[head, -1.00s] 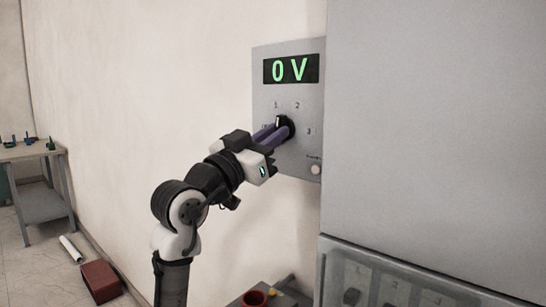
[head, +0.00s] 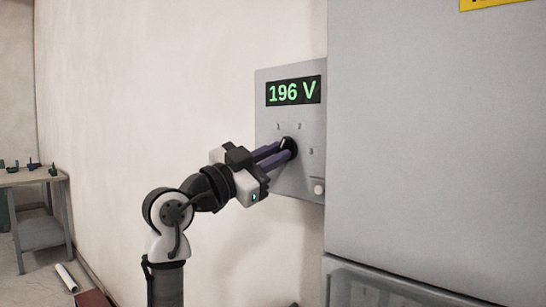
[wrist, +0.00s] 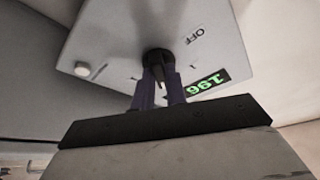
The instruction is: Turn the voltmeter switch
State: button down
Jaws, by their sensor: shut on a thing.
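The voltmeter (head: 310,180) is a grey box on the wall in the head view. Its display (head: 293,91) reads 196 V in green. The round black switch knob (head: 290,146) sits below the display, among marks 1, 2 and 3; its pale pointer line is tilted toward the upper part of the dial. My gripper (head: 282,153) is shut on the knob, with its purple fingers on either side of it. The wrist view shows the knob (wrist: 158,58) between the fingers, the OFF mark and part of the display (wrist: 208,84).
A white button (head: 319,188) is at the voltmeter's lower right. A large grey cabinet (head: 430,150) stands close on the right. A work table (head: 35,178) with small items is at the far left. A red box (head: 92,299) and a white tube (head: 66,277) lie on the floor.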

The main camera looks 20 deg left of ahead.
jog(key=c, duration=1.4)
grip_release()
jog(key=shift+c, duration=0.2)
jog(key=b+v, duration=0.3)
jog(key=v, duration=1.1)
jog(key=shift+d, duration=0.1)
